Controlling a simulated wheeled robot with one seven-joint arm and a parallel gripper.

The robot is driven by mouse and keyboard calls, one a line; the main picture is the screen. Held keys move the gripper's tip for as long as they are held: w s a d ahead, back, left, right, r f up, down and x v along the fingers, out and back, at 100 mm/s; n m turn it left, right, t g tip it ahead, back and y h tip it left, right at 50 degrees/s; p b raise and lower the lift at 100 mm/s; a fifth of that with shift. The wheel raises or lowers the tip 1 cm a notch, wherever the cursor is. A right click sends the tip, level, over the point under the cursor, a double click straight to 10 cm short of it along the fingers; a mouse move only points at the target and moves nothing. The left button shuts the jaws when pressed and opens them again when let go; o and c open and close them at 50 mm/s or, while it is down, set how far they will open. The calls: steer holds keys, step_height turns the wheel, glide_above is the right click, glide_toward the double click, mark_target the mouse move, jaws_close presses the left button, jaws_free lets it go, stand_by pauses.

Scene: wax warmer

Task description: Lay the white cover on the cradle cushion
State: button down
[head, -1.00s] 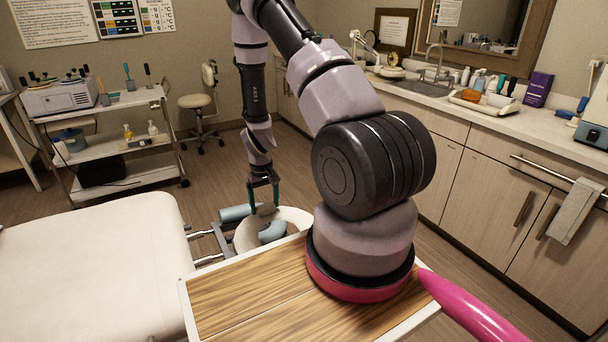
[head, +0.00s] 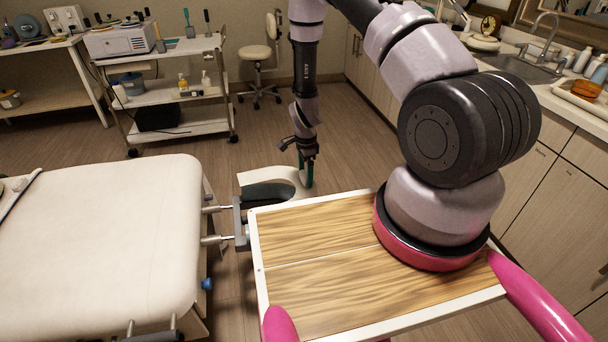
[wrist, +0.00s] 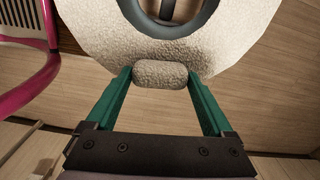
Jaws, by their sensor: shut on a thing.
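The white cover (head: 290,177) is a flat, pale sheet with an opening, beyond the head end of the treatment bed. In the wrist view the cover (wrist: 95,40) looks textured, and its small padded tab sits between the green fingers of my gripper (wrist: 159,74). My gripper also shows in the head view (head: 305,172), at the cover's right side, shut on that tab. The dark grey cradle cushion (head: 266,192) shows beside and below the cover; in the wrist view a dark curved rim (wrist: 182,28) shows through the opening. I cannot tell whether the cover touches the cushion.
The cream treatment bed (head: 110,235) fills the left, with metal rods (head: 222,240) reaching toward the cradle. A trolley (head: 180,100) and a stool (head: 258,60) stand behind. The counter (head: 560,100) lines the right. Floor beyond the cradle is clear.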

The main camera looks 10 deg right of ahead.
mark_target(303, 186)
steer(key=shift+a+f+m, duration=0.3)
steer(key=shift+a+m, duration=0.05)
steer(key=shift+m, duration=0.25)
steer(key=shift+f, duration=0.1)
steer(key=shift+f, duration=2.2)
steer(key=shift+f, duration=0.1)
steer(key=shift+f, duration=0.15)
jaws_free()
